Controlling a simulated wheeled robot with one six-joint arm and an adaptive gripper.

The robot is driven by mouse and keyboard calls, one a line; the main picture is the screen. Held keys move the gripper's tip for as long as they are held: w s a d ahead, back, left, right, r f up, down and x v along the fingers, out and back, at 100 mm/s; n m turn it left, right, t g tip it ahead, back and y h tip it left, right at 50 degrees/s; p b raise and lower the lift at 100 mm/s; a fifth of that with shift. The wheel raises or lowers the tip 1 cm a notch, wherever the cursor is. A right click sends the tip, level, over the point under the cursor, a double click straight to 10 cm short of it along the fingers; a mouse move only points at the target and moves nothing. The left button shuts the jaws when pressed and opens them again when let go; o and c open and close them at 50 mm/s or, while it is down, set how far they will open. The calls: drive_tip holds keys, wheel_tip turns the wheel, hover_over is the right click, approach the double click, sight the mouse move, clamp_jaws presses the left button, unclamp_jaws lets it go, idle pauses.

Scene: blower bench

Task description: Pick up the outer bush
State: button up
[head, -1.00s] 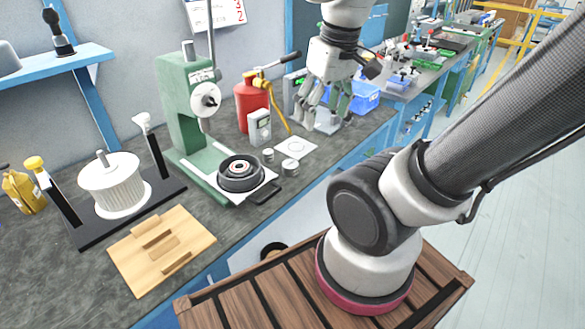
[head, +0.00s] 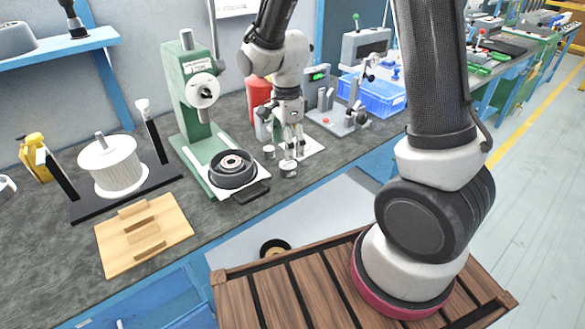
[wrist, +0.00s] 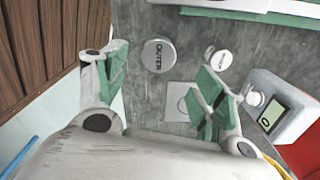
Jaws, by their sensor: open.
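The outer bush (wrist: 158,55) is a short silver cylinder marked OUTER on its top, standing on the dark bench in the wrist view. In the head view the outer bush (head: 288,170) stands just below and in front of my gripper (head: 293,150). My gripper also shows in the wrist view (wrist: 160,86), its green-padded fingers spread wide and empty. The bush lies ahead of the gap between the fingers, with no finger seen touching it. A smaller, similar bush (wrist: 219,60) stands to its right, its label hard to read; the head view shows this one too (head: 268,152).
A white card (head: 313,146) lies under my gripper. A green press (head: 192,95) with a black ring part (head: 232,170) on its plate stands left. A grey meter (wrist: 272,107) stands close on the right in the wrist view. A red bottle (head: 258,92) is behind.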

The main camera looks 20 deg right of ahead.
sight(288, 164)
wheel_tip(288, 164, down, 8)
drive_tip(key=shift+s+r, duration=0.1)
drive_tip(key=shift+r, duration=0.05)
idle(0.3)
drive_tip(key=c, duration=1.2)
